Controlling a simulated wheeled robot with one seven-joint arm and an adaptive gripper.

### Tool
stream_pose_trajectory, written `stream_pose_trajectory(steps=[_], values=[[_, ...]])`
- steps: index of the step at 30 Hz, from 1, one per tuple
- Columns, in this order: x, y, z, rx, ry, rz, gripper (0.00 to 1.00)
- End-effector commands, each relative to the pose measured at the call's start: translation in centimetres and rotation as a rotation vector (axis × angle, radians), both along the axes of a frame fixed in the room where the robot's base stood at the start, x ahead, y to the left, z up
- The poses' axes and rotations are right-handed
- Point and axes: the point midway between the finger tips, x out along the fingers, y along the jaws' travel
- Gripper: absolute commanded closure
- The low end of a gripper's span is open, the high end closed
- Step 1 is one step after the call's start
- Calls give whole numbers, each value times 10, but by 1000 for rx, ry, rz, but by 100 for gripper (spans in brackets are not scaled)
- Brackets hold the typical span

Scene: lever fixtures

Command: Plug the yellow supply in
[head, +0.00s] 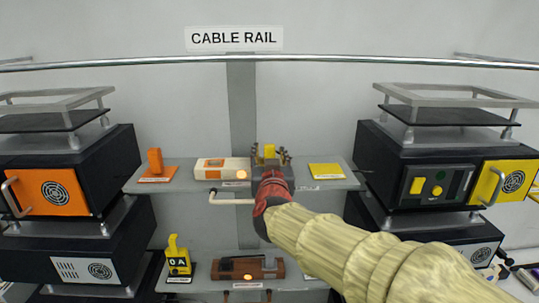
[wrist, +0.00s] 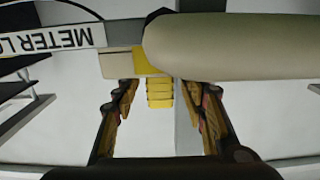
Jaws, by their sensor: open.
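My gripper (head: 270,157) is over the upper grey shelf, between the white-and-orange box and a flat yellow pad (head: 326,171). Its fingers are open. A small yellow block (head: 269,151) shows between or just beyond the fingertips. In the wrist view a ribbed yellow piece (wrist: 160,92) stands between the two open fingers (wrist: 160,105), with a gap on each side. I cannot tell whether it is a plug. On the right, a black cabinet has a yellow panel (head: 507,183) with a round grille and a dark panel with yellow controls (head: 437,187).
An orange piece (head: 155,162) and a white-and-orange box (head: 222,168) sit left on the shelf. A pale handle (head: 232,201) sticks out below it. A yellow meter (head: 178,262) and a brown fixture (head: 248,268) are lower. A pale cylinder (wrist: 240,46) crosses the wrist view.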

Motion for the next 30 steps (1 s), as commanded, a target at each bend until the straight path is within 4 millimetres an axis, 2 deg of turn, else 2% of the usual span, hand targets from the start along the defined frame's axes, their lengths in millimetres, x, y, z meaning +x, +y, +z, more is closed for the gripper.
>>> stream_pose_trajectory(steps=[4, 7, 21, 30], values=[[-3, 0, 0, 0, 0, 0, 57], [-12, 0, 1, -1, -1, 1, 57], [-99, 1, 1, 2, -2, 2, 57], [-122, 0, 0, 5, 8, 27, 57]])
